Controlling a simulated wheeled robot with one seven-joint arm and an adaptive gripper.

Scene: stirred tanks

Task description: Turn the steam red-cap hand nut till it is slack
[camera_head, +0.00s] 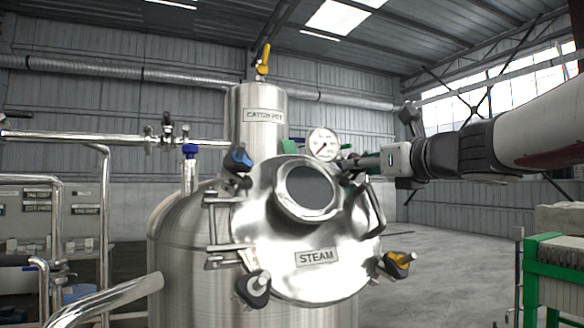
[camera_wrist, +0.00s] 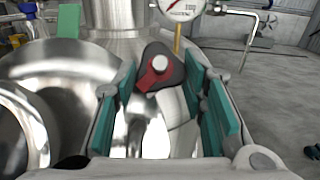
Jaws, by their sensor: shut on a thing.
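The steam vessel has a round polished lid (camera_head: 335,277) with a STEAM plate (camera_head: 316,258) and a round sight glass. The red-cap hand nut (camera_wrist: 157,72), dark grey lobed with a red mark and a pale stud end, sits at the lid's rim in the wrist view. My gripper (camera_wrist: 160,82) has its teal-padded fingers on either side of this nut and is shut on it. In the head view my gripper (camera_head: 354,166) reaches in from the right to the lid's upper right rim and mostly hides the nut. Whether the nut is slack cannot be told.
Other hand nuts ring the lid: blue (camera_head: 238,158), white (camera_head: 257,287) and yellow (camera_head: 397,263). A pressure gauge (camera_head: 322,145) stands just behind my gripper. A curved lid handle (camera_head: 374,209) is below it. The catch pot (camera_head: 262,118) rises behind. Open floor lies to the right.

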